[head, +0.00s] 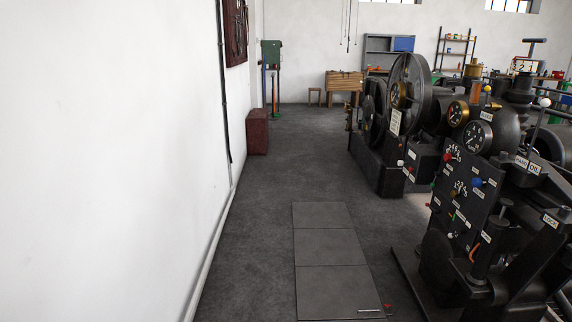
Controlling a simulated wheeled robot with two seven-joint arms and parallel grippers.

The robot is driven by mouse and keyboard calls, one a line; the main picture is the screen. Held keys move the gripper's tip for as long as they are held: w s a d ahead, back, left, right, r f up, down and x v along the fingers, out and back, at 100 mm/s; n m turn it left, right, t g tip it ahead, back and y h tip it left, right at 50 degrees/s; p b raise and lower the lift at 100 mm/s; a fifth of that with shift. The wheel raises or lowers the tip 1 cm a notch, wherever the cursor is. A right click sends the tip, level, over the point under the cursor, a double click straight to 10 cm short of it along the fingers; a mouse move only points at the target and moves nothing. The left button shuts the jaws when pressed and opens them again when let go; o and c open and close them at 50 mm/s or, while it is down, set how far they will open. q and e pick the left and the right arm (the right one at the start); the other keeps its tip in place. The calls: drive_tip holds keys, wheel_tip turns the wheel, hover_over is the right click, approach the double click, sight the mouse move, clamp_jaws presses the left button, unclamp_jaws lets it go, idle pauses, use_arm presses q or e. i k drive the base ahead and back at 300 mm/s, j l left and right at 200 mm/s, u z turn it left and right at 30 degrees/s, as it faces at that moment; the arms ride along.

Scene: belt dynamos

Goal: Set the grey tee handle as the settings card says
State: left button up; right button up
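A dark grey T-shaped handle (535,41) stands upright at the top right, above the machines. A plate with the digits 3 2 1 (523,66) shows just below and left of it. I cannot tell which digit the handle points to. A pale card with lines of print (395,122) is on the flywheel machine, too small to read; I cannot tell if it is the settings card. Neither of my grippers is in view.
A dark machine panel (464,190) with gauges, coloured knobs and labels fills the right. A flywheel machine (410,85) stands behind it. Floor plates (320,215) lie in the open aisle beside the white wall (110,150). A reddish box (257,132) stands against that wall.

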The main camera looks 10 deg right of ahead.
sight(533, 41)
drive_tip(key=i+z, duration=0.15)
drive_tip(key=i, duration=0.5)
drive_tip(key=i+j+z, duration=0.1)
drive_tip(key=i, duration=0.6)
drive_tip(key=i+j+z, duration=0.15)
drive_tip(key=i+z, duration=0.25)
drive_tip(key=i+j+z, duration=0.3)
drive_tip(key=z, duration=0.15)
drive_tip(key=i+j+z, duration=0.4)
drive_tip(key=j, duration=0.3)
drive_tip(key=i+j+z, duration=0.1)
drive_tip(key=i+j, duration=0.05)
drive_tip(key=j, duration=0.1)
